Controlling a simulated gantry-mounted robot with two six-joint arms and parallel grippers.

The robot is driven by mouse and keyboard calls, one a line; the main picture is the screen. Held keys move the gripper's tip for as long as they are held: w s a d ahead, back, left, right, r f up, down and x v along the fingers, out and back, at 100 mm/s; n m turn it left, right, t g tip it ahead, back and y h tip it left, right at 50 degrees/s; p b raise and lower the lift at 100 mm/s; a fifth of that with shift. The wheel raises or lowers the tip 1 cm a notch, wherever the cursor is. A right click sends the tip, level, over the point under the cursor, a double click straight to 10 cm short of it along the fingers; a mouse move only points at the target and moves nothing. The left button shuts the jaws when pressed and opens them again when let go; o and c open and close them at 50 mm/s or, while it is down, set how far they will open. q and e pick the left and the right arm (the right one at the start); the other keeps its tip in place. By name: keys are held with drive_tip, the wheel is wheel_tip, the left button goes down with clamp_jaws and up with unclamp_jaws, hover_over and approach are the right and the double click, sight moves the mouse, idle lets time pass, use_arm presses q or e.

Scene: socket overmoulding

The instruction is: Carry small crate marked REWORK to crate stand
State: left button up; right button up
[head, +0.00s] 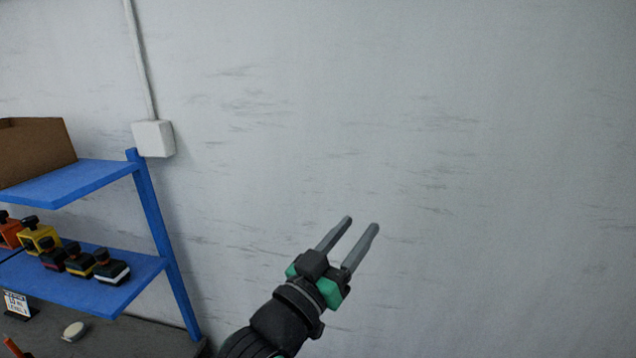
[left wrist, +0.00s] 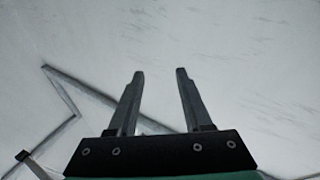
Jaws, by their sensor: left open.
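My left gripper (head: 361,226) is raised in front of a bare wall in the head view, its two grey fingers apart with nothing between them. It also shows in the left wrist view (left wrist: 160,75), open and empty, with pale wall beyond the fingertips. No crate marked REWORK can be made out in either view, and no crate stand can be made out. My right gripper is not in view.
A blue shelf rack (head: 160,235) stands at the left in the head view. It bears a brown cardboard box (head: 36,150) and several small coloured devices (head: 112,268). A small sign (head: 17,304) and a pale round object (head: 74,331) are below. Space right of the rack looks clear.

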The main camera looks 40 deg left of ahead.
use_arm(q)
drive_tip(key=s+d+r+m+t+h, duration=0.2)
drive_tip(key=s+d+r+t, duration=0.15)
drive_tip(key=s+r, duration=0.55)
drive_tip(key=s+d+r+m+t+h, duration=0.1)
drive_tip(key=s+d+r+t, duration=0.25)
drive_tip(key=s+r, duration=0.55)
wheel_tip(320, 180, up, 16)
drive_tip(key=w+p, duration=0.2)
drive_tip(key=p, duration=1.1)
drive_tip(key=shift+w+a+f+p, duration=0.2)
drive_tip(key=shift+w+a+p, duration=0.1)
drive_tip(key=shift+a, duration=0.15)
